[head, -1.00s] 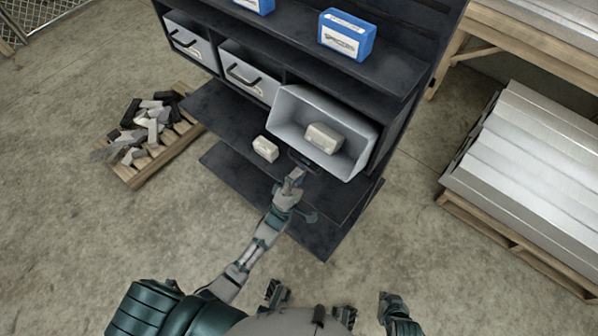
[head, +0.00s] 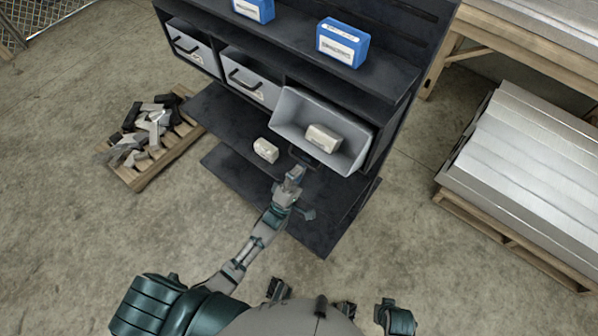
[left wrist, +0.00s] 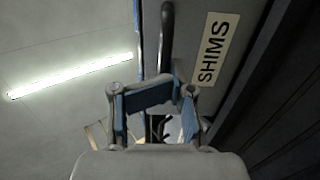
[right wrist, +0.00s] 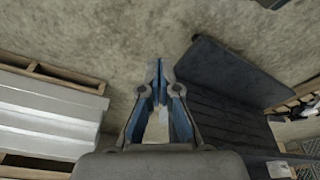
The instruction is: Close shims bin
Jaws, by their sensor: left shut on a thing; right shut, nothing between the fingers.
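The grey shims bin (head: 351,151) is tipped out of the right bay of the dark rack in the head view, its open top facing up. A pale box (head: 322,138) lies inside it. Its dark handle (head: 304,158) is on the front, and the SHIMS label (left wrist: 214,50) shows in the left wrist view beside the handle (left wrist: 166,40). My left gripper (head: 294,173) is at the handle, shut on it; its fingers (left wrist: 152,95) partly hide the grip. My right gripper (right wrist: 160,75) is shut and empty, pointing at the floor, away from the bin.
Two other bins (head: 190,50) (head: 249,80) sit closed to the left. Another pale box (head: 265,150) rests on the rack's lower shelf (head: 225,125). Blue boxes (head: 342,43) stand above. A scrap pallet (head: 150,160) is left; stacked metal (head: 530,165) is right.

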